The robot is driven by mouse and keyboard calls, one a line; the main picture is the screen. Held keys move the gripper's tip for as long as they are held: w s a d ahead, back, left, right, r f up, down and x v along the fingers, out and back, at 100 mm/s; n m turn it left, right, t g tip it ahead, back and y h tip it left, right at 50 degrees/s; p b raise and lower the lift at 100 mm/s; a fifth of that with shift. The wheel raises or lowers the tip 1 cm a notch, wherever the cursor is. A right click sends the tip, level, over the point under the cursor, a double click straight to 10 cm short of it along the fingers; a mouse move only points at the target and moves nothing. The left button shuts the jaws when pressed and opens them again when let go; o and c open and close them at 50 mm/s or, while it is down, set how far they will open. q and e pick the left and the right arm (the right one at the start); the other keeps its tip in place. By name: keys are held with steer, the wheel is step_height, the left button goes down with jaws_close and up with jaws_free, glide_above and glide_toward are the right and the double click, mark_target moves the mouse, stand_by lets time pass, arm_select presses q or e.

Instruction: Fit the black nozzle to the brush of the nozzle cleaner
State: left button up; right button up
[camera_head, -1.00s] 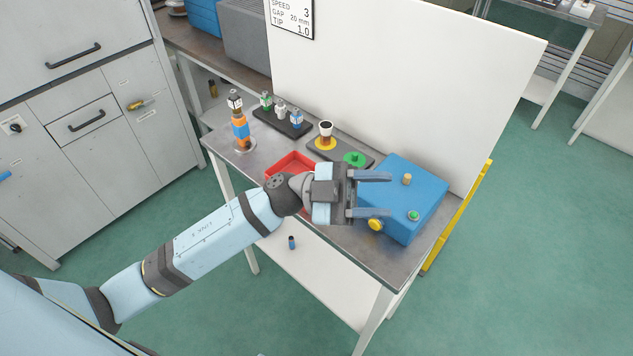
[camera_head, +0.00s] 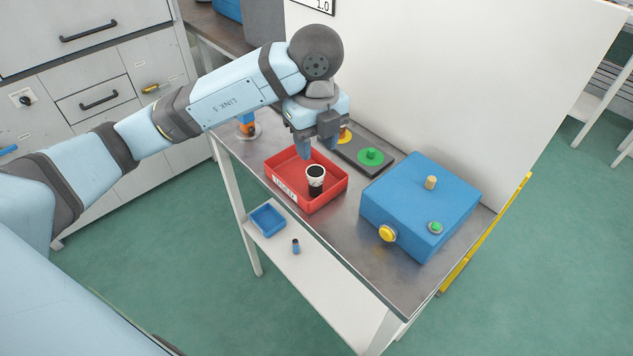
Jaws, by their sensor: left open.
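A blue box (camera_head: 420,205) stands on the metal table, with a tan upright peg (camera_head: 431,183) on top, which may be the brush. It also has a green button (camera_head: 436,227) and a yellow knob (camera_head: 387,233). My left gripper (camera_head: 318,150) is open and empty, pointing down above the tray, just behind the piece. The nozzle rack is hidden behind my arm. My right gripper is not in view.
A white panel (camera_head: 450,90) closes the back. A blue bin (camera_head: 268,219) and small bottle (camera_head: 296,246) are on the lower shelf.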

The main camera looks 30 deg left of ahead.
mark_target(316, 172)
arm_select(q)
step_height(316, 172, down, 4)
steer(key=shift+f, duration=0.55)
step_height(316, 172, down, 5)
steer(key=shift+b, duration=0.4)
steer(key=c, duration=0.7)
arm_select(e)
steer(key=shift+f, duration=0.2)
arm_select(q)
steer(key=shift+r, duration=0.1)
step_height(316, 172, up, 20)
steer(key=p, duration=0.3)
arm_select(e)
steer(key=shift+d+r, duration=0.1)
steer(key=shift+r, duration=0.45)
